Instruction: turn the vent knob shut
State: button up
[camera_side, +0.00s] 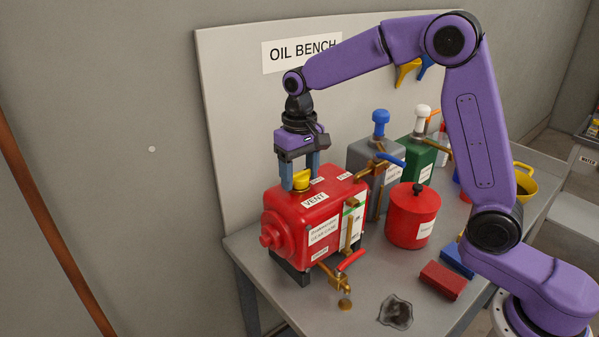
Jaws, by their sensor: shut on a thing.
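The vent knob (302,181) is a yellow knob on top of a red gear case (285,213), behind a white VENT label (314,200). My gripper (301,182) points straight down over it, with one finger on each side. It is shut on the knob. The finger pads partly hide the knob, and I cannot tell how far it is turned. The gear case lies on its side on a dark stand near the left end of the grey bench (262,257).
A brass valve with a red lever (351,261) sticks out low at the case's front. A red lidded pot (413,216), a grey can with a blue top (380,124) and a green can (420,150) stand right of it. Red (443,280) and blue blocks and a crumpled rag (396,311) lie in front.

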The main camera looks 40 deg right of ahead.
aim_at(300, 172)
jog(key=o, duration=1.1)
jog(key=shift+c, duration=0.2)
jog(key=shift+r, duration=0.1)
notch_tip(300, 172, up, 17)
jog(key=shift+r, duration=0.15)
jog(key=s+a+f+n, duration=0.1)
jog(key=s+f+n, duration=0.25)
jog(key=s, duration=0.45)
jog(key=s+a+f+n, duration=0.1)
jog(key=s+f+n, duration=0.2)
jog(key=s+f, duration=0.3)
jog(key=s+d+f+n, duration=0.3)
jog(key=s+d+f, duration=0.1)
jog(key=s, duration=0.5)
jog(key=s+d+f+n, duration=0.3)
jog(key=s+d+f, duration=0.1)
jog(key=s, duration=0.6)
jog(key=shift+d+f, duration=0.35)
